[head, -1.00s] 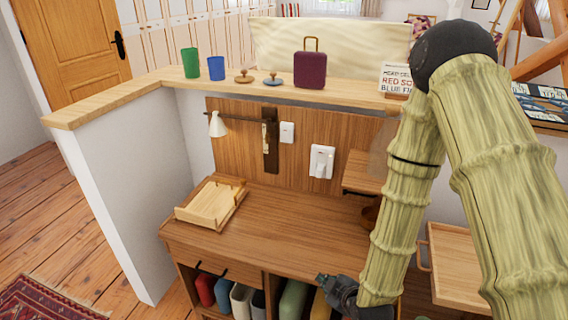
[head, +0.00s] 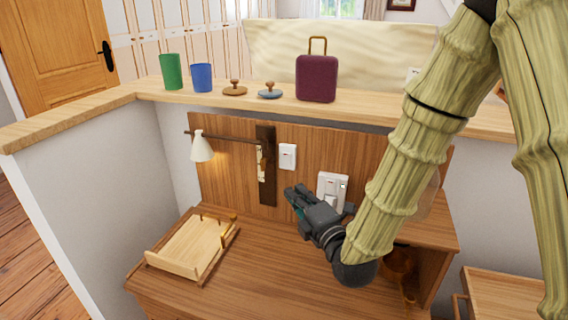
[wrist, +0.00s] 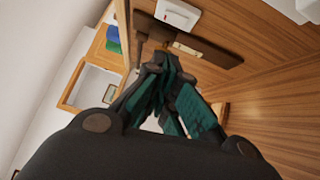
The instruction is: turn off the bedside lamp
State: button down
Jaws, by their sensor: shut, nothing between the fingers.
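The bedside lamp (head: 202,147) is a white conical shade on a dark arm, mounted on a dark wooden wall bracket (head: 267,180); a warm glow shows at its shade. A white switch plate (head: 288,156) is just right of the bracket, and it also shows at the top of the wrist view (wrist: 180,15). A second white plate, a socket with a plug (head: 333,190), is further right, partly behind my gripper. My gripper (head: 291,193) is shut and empty, in front of the panel, below the switch plate and apart from it as far as I can tell. The wrist view shows its fingertips (wrist: 158,62) together.
A wooden tray (head: 190,247) lies on the desk at left. Above, the ledge (head: 130,97) holds green and blue cups, two small knobbed objects and a purple case (head: 317,78). A small shelf (head: 430,236) stands right of my gripper.

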aim_at(286, 159)
jog(key=shift+w, duration=0.1)
jog(key=w+d+x, duration=0.1)
jog(key=d+x, duration=0.1)
jog(key=x, duration=1)
jog(key=shift+w, duration=0.35)
jog(key=shift+r+p, duration=0.2)
jog(key=shift+p, duration=0.25)
